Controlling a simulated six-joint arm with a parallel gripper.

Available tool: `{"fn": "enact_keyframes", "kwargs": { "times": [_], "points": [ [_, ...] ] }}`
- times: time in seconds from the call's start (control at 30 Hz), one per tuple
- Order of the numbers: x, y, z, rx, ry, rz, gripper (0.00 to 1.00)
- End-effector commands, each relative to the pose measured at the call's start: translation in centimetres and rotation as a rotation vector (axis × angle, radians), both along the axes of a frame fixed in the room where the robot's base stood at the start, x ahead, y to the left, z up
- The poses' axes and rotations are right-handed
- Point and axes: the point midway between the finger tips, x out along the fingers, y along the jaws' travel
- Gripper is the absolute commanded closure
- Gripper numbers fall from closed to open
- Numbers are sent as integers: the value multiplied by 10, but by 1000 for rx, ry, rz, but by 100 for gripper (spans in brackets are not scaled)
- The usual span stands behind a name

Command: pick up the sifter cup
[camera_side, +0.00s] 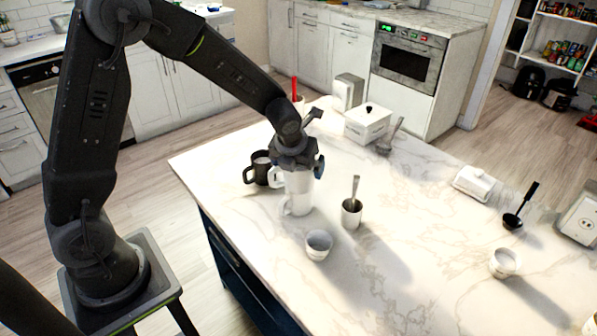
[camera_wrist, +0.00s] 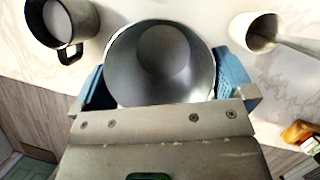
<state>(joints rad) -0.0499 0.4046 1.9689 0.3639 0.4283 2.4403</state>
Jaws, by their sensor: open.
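A tall pale cup with side handles (camera_side: 299,195), which looks like the sifter cup, stands upright on the marble counter. My gripper (camera_side: 297,168) is directly above and around its upper part, pointing down. In the wrist view the cup's round open mouth (camera_wrist: 160,58) fills the space between the blue fingers of my gripper (camera_wrist: 161,82). The fingers are open, one on each side of the cup. The wrist view does not clearly show whether they touch it. My gripper hides part of the cup's rim in the side view.
A black mug (camera_side: 259,168) stands close on the left, also in the wrist view (camera_wrist: 66,28). A white cup with a spoon (camera_side: 352,214) stands to the right. A white box (camera_side: 368,122) stands behind.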

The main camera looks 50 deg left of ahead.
Motion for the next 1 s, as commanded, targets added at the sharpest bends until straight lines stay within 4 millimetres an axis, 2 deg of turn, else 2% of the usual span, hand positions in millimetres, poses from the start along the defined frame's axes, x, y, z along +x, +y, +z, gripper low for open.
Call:
{"fn": "enact_keyframes", "kwargs": {
  "times": [0.1, 0.33, 0.7, 1.0],
  "points": [
    [3, 2, -9, 0, 0, 0, 0],
    [4, 2, -10, 0, -1, 0, 0],
    [4, 2, -9, 0, -2, 0, 33],
    [4, 2, -6, 0, -3, 1, 33]
  ]
}}
